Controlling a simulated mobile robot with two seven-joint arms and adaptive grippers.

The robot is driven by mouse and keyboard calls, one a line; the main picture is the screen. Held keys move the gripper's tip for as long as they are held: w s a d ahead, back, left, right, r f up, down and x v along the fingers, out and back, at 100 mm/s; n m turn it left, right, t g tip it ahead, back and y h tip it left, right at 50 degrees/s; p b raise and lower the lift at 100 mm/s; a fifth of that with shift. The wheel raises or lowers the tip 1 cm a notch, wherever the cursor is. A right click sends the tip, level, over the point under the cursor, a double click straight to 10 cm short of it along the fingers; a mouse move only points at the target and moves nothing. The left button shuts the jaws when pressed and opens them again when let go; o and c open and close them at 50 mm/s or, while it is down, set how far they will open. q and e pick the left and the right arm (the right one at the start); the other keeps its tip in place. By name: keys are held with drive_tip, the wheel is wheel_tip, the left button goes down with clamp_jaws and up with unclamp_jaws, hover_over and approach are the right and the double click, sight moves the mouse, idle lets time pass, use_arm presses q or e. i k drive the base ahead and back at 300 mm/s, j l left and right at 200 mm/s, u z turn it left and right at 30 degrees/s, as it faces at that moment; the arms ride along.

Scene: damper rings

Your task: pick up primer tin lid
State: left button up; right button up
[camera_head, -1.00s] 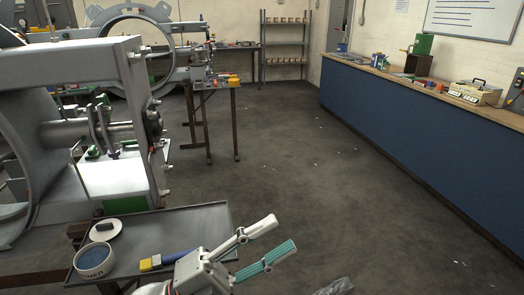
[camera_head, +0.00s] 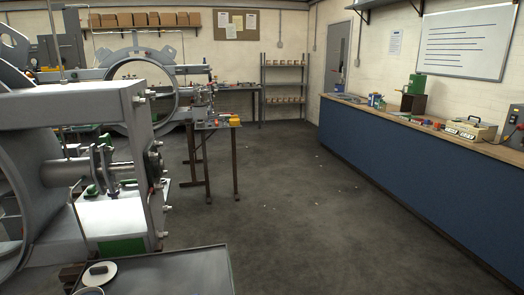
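A round white disc, which looks like the primer tin lid (camera_head: 107,279), lies flat on the grey tray (camera_head: 180,273) at the bottom left. A small dark block (camera_head: 98,269) sits on it. Just below the disc, only the top of a round tin (camera_head: 88,291) shows at the picture's bottom edge; the rest is cut off. Neither of my grippers is in view.
A large grey machine (camera_head: 70,115) with a ring-shaped end stands behind the tray on the left. A long blue counter (camera_head: 400,165) with tools runs along the right wall. The dark floor (camera_head: 290,220) between them is clear apart from small scraps.

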sight(99, 273)
drive_tip(key=u, duration=1.35)
